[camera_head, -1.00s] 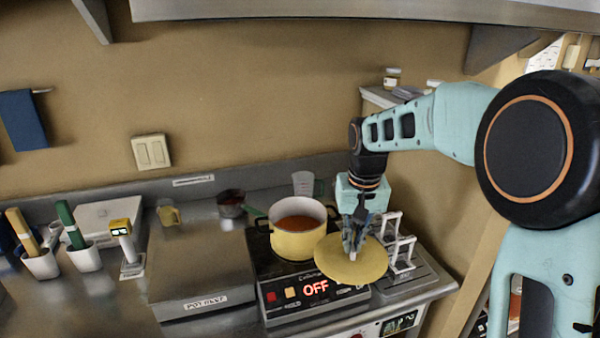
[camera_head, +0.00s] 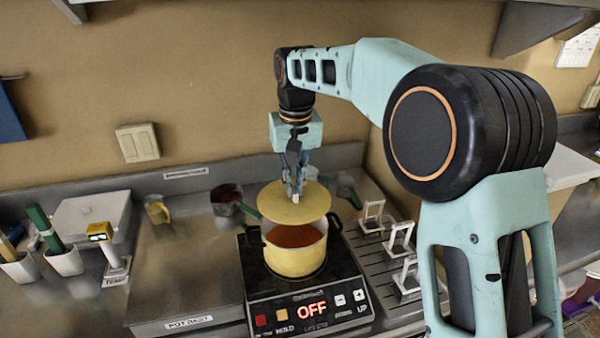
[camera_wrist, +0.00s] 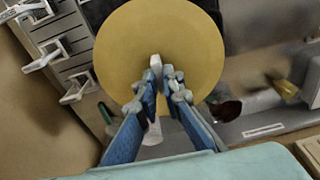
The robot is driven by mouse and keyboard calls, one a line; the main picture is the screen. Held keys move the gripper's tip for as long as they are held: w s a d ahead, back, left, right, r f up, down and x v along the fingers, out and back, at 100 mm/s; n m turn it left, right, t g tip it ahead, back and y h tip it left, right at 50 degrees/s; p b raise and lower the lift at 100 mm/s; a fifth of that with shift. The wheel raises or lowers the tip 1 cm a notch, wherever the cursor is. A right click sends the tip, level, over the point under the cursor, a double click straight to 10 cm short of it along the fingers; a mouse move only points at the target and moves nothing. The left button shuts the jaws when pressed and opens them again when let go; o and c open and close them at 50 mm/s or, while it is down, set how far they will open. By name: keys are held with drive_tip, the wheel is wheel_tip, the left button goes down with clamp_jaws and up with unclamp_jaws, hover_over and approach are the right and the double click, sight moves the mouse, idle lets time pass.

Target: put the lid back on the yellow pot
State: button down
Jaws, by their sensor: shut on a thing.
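The yellow pot (camera_head: 296,262) stands on the black cooktop (camera_head: 262,287), open, with reddish-brown contents. The round yellow lid (camera_head: 276,203) is level above the pot's back part, apart from it as far as the head view shows. My gripper (camera_head: 294,194) is shut on the lid's pale knob and holds it from above. In the wrist view, the lid (camera_wrist: 150,30) fills the upper middle and my gripper (camera_wrist: 161,75) pinches its knob. The lid hides the pot in the wrist view.
A rack with white upright frames (camera_head: 401,235) stands right of the cooktop. A dark small pan (camera_head: 226,199) is behind left. A flat metal surface labelled pot rest (camera_head: 188,322) lies left. The cooktop display (camera_head: 311,309) reads OFF.

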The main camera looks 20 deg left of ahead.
sight(294, 206)
drive_tip(key=shift+f+b, duration=2.15)
drive_tip(key=shift+b, duration=0.05)
drive_tip(key=shift+f+b, duration=0.4)
drive_tip(key=shift+f, duration=0.55)
drive_tip(key=shift+p, duration=0.35)
drive_tip(key=shift+f, duration=0.15)
idle(0.5)
drive_tip(key=c, duration=2)
unclamp_jaws()
drive_tip(key=shift+o, duration=0.6)
drive_tip(key=o, duration=0.4)
drive_tip(key=shift+c, duration=0.2)
